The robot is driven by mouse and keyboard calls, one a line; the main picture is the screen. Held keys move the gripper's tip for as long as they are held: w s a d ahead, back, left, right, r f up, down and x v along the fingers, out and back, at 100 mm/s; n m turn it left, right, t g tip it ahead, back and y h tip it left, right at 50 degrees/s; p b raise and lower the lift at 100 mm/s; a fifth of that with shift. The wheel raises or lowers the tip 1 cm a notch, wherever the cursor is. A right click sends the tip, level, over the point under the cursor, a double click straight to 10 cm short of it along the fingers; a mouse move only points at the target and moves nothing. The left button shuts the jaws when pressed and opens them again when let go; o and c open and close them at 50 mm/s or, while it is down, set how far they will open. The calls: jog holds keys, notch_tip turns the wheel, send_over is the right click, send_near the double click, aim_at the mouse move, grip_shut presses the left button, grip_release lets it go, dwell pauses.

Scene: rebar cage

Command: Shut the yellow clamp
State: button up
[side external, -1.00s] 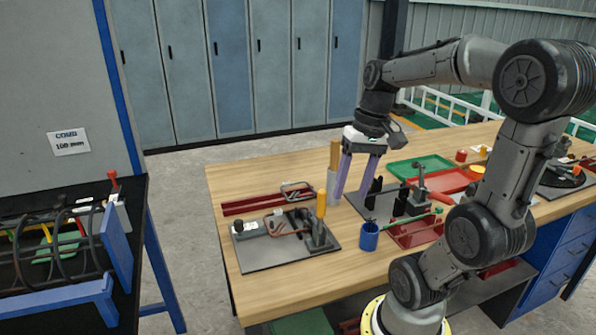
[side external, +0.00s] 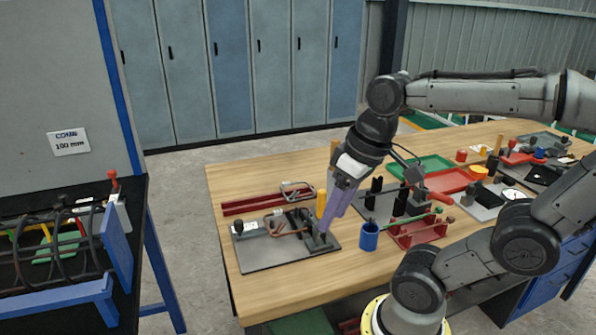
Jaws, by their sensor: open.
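The yellow clamp's upright yellow handle (side external: 321,203) shows at the right side of a dark grey plate (side external: 262,257) on the wooden bench. The clamp's metal base (side external: 321,243) is partly hidden by my fingers. My gripper (side external: 331,222), with long purple fingers, is tilted and reaches down to the left. It is open. Its fingers are just right of the yellow handle and overlap the clamp in this view. I cannot tell whether they touch it.
A blue cup (side external: 369,236) stands just right of the plate. Dark red bars (side external: 262,202) lie behind it. A red fixture (side external: 418,233) and a green tray (side external: 420,167) are further right. The bench's front left corner is clear.

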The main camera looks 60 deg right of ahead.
jog(key=w+a+r+n+t, duration=0.1)
jog(key=w+r+n, duration=0.5)
jog(key=n, duration=0.6)
jog(key=shift+w+r+y, duration=0.35)
jog(key=shift+y, duration=0.05)
